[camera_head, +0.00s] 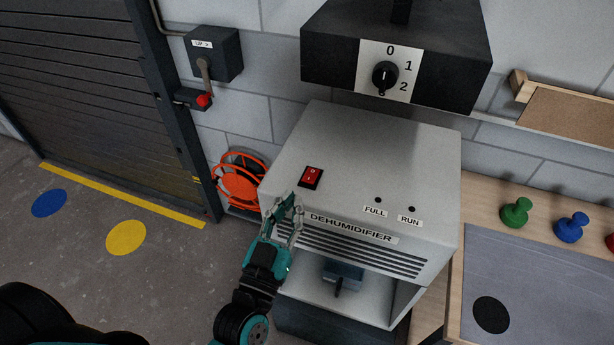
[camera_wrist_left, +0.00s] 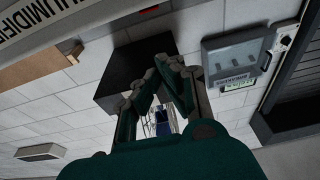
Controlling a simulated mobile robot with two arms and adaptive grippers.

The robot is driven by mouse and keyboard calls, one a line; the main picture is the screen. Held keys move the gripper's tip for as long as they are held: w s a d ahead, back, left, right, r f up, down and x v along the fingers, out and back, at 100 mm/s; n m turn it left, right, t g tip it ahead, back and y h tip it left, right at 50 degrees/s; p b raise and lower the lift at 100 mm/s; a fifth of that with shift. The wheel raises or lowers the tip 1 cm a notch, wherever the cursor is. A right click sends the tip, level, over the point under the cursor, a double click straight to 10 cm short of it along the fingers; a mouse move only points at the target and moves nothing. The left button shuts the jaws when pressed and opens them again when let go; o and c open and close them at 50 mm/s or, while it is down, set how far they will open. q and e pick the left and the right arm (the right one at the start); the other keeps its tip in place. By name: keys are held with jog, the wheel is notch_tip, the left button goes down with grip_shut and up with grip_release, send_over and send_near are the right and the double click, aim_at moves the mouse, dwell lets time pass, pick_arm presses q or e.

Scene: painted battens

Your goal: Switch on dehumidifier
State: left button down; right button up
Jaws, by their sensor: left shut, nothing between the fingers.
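The dehumidifier (camera_head: 375,165) is a light grey box with a "DEHUMIDIFIER" label and vent slots on its front. A red rocker switch (camera_head: 311,177) sits on the left of its top, with small "FULL" and "RUN" lamps to the right, both dark. My left gripper (camera_head: 293,203) is shut and empty, at the left front edge of the top, a little below the switch in the picture. In the left wrist view the shut fingers (camera_wrist_left: 165,75) show, and part of the dehumidifier (camera_wrist_left: 40,25) is at the upper left. The switch is not seen there. My right gripper is not in view.
A black box with a rotary knob (camera_head: 385,77) marked 0, 1, 2 hangs above the dehumidifier. A wall lever box (camera_head: 213,55), an orange reel (camera_head: 238,180) and a shutter door (camera_head: 80,80) are to the left. Green and blue knobs (camera_head: 570,228) stand on the bench to the right.

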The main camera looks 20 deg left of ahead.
pick_arm(q)
notch_tip(320, 180, up, 2)
jog(key=p, duration=0.3)
send_over(307, 191)
jog(key=shift+s+r, duration=0.15)
jog(key=shift+r, duration=0.05)
jog(key=f, duration=0.3)
jog(key=shift+w+f, duration=0.15)
jog(key=shift+w, duration=0.1)
jog(key=shift+s+f, duration=0.2)
jog(key=shift+f, duration=0.3)
